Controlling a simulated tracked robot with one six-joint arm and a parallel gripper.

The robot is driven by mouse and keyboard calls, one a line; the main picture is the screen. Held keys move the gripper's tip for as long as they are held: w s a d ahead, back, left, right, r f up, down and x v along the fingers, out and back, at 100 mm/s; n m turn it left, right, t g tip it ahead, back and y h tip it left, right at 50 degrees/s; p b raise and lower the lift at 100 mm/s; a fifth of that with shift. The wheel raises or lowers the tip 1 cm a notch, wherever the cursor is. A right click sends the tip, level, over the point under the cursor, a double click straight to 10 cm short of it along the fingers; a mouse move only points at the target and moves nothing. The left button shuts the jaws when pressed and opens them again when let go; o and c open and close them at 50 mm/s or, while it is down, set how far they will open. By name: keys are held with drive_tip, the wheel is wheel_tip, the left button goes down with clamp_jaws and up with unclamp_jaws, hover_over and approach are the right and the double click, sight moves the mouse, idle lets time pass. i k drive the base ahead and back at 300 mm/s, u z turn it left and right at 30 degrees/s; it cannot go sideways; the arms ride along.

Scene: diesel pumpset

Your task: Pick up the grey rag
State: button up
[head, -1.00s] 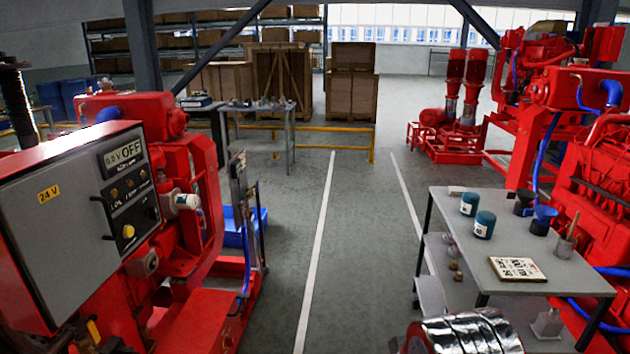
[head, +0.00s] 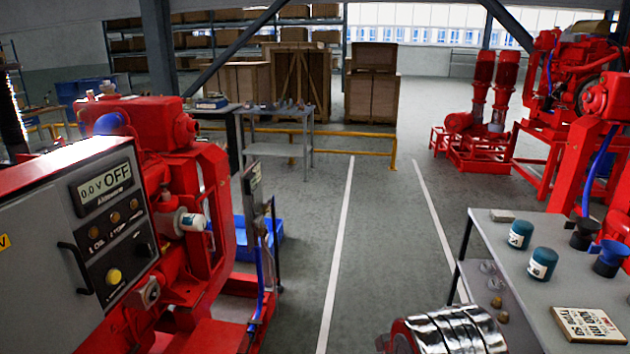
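I cannot make out a grey rag for certain in the head view. A small flat pale-grey piece (head: 502,215) lies at the back left corner of the grey metal table (head: 512,262) on the right; it is too small to tell whether it is cloth. My gripper is not in view. A silver ribbed part with red at its left end, which seems to be part of my arm, shows at the bottom edge.
The table also holds teal jars (head: 542,264), dark funnels (head: 610,258) and a lettered board (head: 588,325). A red pumpset with a grey control box (head: 60,235) stands close on the left. The floor aisle (head: 380,230) between is clear up to a yellow rail (head: 352,152).

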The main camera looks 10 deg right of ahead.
sight(496, 215)
drive_tip(key=i, duration=1.55)
drive_tip(key=z, duration=0.4)
drive_tip(key=i, duration=0.75)
drive_tip(key=z, duration=0.6)
drive_tip(key=i, duration=0.75)
drive_tip(key=z, duration=0.6)
drive_tip(key=i, duration=0.7)
drive_tip(key=z, duration=0.3)
